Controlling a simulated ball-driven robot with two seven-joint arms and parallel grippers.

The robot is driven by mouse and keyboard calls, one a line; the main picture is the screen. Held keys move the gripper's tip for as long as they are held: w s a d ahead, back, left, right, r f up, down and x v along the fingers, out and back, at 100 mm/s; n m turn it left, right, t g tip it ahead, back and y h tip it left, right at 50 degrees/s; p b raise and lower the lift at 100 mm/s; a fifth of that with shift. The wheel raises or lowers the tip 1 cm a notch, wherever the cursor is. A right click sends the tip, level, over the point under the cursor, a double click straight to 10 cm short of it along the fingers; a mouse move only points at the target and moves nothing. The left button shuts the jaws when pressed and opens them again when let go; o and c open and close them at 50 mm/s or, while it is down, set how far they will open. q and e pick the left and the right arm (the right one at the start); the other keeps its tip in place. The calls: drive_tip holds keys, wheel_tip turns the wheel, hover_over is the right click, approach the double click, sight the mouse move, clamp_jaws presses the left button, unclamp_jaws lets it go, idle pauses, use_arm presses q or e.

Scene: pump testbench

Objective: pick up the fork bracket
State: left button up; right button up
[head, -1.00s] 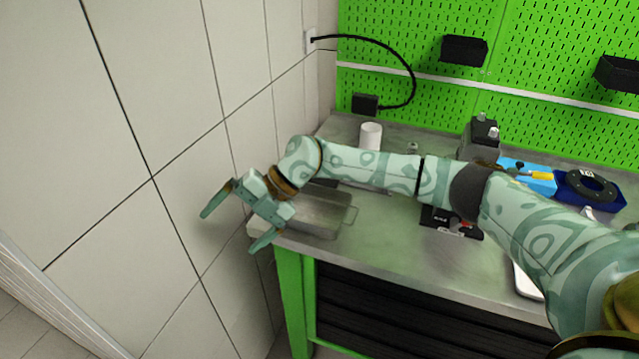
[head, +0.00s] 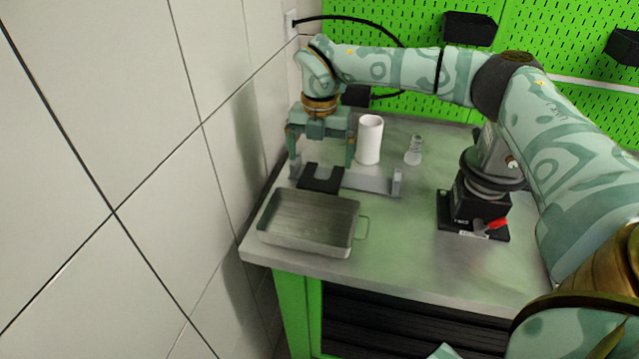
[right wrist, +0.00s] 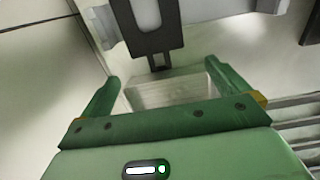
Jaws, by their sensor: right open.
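The fork bracket is taken to be the black U-shaped piece (head: 321,187) on a grey metal holder (head: 372,184) at the back left of the bench. In the right wrist view the black piece (right wrist: 152,42) shows a large opening and a small slot below it, ahead of my fingers. My right gripper (head: 321,157) is open, its fingers pointing down, just above and behind the black piece in the head view. In the right wrist view my gripper (right wrist: 162,76) has nothing held between its fingers. My left gripper is not seen.
A metal tray (head: 262,226) with a wire handle lies in front of the holder. A white cylinder (head: 370,140) and a small clear item (head: 414,151) stand behind. A black-based device (head: 472,218) stands right.

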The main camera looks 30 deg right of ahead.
sight(316, 185)
drive_tip(key=f, duration=0.1)
drive_tip(key=w+f, duration=0.1)
drive_tip(key=f, duration=0.1)
drive_tip(key=shift+w+a+f, duration=0.1)
drive_tip(key=shift+a+f, duration=0.05)
drive_tip(key=shift+f, duration=0.1)
drive_tip(key=shift+s+f+b, duration=0.25)
drive_tip(key=shift+s+b, duration=0.05)
drive_tip(key=shift+b, duration=0.05)
drive_tip(key=f, duration=0.1)
drive_tip(key=f+b, duration=0.1)
drive_tip(key=a+f, duration=0.1)
drive_tip(key=f, duration=0.1)
drive_tip(key=shift+s, duration=0.3)
drive_tip(key=shift+d+f+b, duration=0.1)
drive_tip(key=shift+f+b, duration=0.3)
drive_tip(key=shift+f, duration=0.05)
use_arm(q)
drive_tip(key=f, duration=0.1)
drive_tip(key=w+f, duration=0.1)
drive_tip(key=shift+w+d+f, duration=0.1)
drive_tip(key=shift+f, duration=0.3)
use_arm(e)
drive_tip(key=shift+r, duration=0.1)
drive_tip(key=c, duration=1.2)
